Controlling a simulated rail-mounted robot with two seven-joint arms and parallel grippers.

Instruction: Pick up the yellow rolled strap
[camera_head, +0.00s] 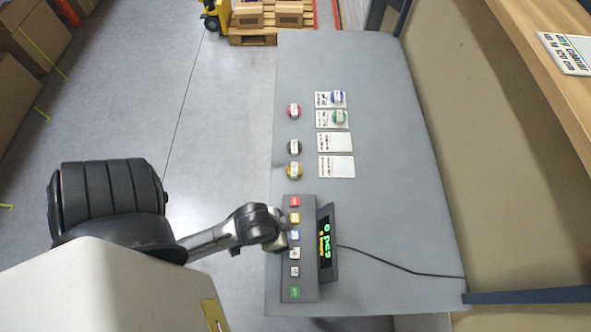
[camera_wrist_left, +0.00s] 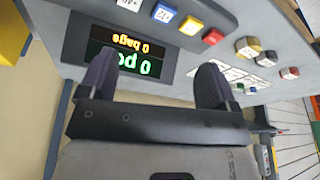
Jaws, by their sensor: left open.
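The yellow rolled strap (camera_head: 294,170) lies on the grey table, the nearest in a column of loose rolls. A black roll (camera_head: 294,147) is just beyond it and a red roll (camera_head: 294,111) farther back. My left gripper (camera_head: 277,238) is over the button panel, nearer than the yellow strap and apart from it. In the left wrist view, my left gripper (camera_wrist_left: 156,80) has its fingers wide apart with nothing between them. The yellow strap (camera_wrist_left: 248,46) shows there at upper right, past the buttons. My right gripper is not in view.
The button panel (camera_head: 299,268) and its lit display (camera_head: 327,242) stand at the near table edge, with a black cable running right. Blue (camera_head: 338,97) and green (camera_head: 339,117) rolls sit on white cards; two nearer cards (camera_head: 336,166) are bare.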

